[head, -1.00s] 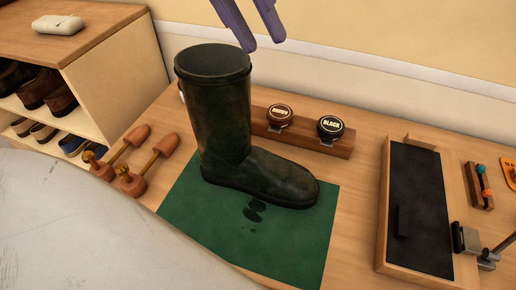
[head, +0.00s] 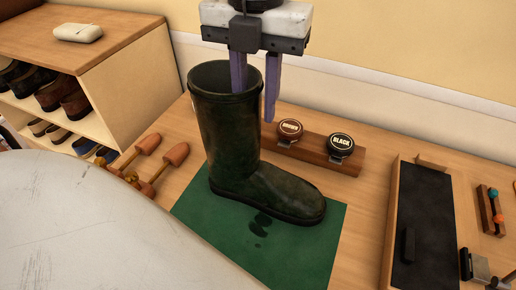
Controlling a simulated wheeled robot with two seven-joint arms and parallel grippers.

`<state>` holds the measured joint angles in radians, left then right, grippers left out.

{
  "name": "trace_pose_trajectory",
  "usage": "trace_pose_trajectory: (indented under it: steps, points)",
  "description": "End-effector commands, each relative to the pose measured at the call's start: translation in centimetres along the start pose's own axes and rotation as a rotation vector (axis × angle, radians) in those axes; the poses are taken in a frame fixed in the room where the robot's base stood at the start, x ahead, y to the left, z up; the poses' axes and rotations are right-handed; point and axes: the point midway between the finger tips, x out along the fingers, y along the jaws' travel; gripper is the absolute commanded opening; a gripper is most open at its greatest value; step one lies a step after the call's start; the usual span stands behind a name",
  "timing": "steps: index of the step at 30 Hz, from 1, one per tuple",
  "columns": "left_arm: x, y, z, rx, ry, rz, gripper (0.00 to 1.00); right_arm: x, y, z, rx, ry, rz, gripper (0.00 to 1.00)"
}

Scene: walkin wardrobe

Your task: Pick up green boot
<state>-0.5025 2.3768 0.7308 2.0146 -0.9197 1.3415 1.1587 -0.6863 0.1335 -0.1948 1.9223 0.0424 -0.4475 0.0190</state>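The dark green boot (head: 228,150) stands upright on a green mat (head: 306,254) on the wooden bench, its toe pointing right. Its shaft is open at the top. My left gripper (head: 255,106) comes down from above over the right side of the boot's rim. Its purple fingers are apart: one reaches into the shaft opening and its end is hidden there, the other hangs outside to the right of the shaft. I cannot tell whether either finger touches the boot wall. My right gripper is not in view.
A wooden rack with brown (head: 290,130) and black (head: 340,145) polish tins stands behind the boot. Wooden shoe trees (head: 163,163) lie to its left. A black-lined tray (head: 424,215) is at the right. A shoe shelf (head: 92,62) stands at the back left.

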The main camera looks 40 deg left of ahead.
Motion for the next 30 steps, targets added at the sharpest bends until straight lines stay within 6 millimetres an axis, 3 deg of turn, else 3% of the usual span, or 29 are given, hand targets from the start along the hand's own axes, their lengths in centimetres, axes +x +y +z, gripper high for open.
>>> trace_pose_trajectory:
  steps: [6,14,19,30]
  points:
    - [2.8,-0.1,0.2,-0.002,0.001,-0.001,0.26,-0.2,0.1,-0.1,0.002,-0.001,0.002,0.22]
    - [3.1,-0.1,0.2,-0.003,-0.001,-0.003,0.26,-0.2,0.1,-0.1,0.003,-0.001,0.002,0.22]
    - [3.1,-0.1,0.2,-0.003,-0.001,-0.002,0.01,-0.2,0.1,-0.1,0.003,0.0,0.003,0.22]
    - [3.1,-0.1,0.2,-0.003,-0.001,-0.003,0.0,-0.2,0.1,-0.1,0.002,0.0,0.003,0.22]
